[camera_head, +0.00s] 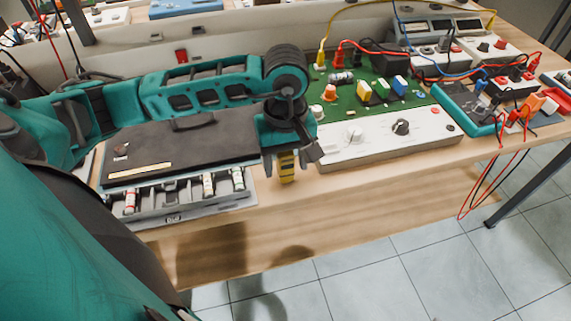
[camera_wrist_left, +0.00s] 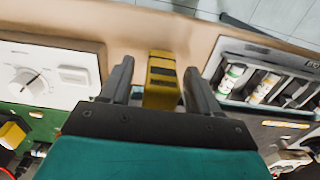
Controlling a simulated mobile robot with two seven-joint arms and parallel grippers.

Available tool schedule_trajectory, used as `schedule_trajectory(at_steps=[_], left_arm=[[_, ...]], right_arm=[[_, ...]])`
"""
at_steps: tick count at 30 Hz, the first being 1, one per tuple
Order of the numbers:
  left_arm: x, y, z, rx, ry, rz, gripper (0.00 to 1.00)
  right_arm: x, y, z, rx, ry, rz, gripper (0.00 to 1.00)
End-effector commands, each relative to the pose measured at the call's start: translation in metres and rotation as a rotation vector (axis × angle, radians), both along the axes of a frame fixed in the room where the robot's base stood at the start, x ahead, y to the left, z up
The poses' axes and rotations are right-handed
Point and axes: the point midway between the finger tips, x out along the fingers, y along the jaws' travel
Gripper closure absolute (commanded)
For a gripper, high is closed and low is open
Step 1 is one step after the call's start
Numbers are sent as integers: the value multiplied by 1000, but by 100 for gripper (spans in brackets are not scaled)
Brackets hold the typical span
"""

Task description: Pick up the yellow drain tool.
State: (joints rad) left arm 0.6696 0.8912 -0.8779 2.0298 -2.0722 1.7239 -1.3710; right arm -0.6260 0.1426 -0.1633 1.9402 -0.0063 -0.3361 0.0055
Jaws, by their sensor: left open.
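The yellow drain tool (camera_head: 287,168), yellow with dark bands, is on the wooden table (camera_head: 350,185) between a grey case and a white-fronted panel. My left gripper (camera_head: 288,158) is above it, pointing down. In the left wrist view the yellow drain tool (camera_wrist_left: 162,82) lies between the two dark fingers of my left gripper (camera_wrist_left: 160,85), which is open with gaps showing on both sides. Part of the tool is hidden by the gripper body. My right gripper is not in view.
The grey case (camera_head: 195,205) with its dark lid stands close on the left. The white control panel (camera_head: 385,135) with a green board is close on the right. Cables and a teal meter (camera_head: 465,108) lie farther right. The table's front edge is near the tool.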

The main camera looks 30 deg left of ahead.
Motion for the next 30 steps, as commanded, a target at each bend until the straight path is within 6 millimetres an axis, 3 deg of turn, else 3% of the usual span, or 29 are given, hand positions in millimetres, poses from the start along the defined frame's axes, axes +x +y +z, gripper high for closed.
schedule_trajectory(at_steps=[4,20,30], left_arm=[[0,0,0,0,0,0,40],[0,0,0,-1,1,0,91],[0,0,4,-1,-1,0,93]], right_arm=[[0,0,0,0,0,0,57],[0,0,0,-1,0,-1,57],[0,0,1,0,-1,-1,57]])
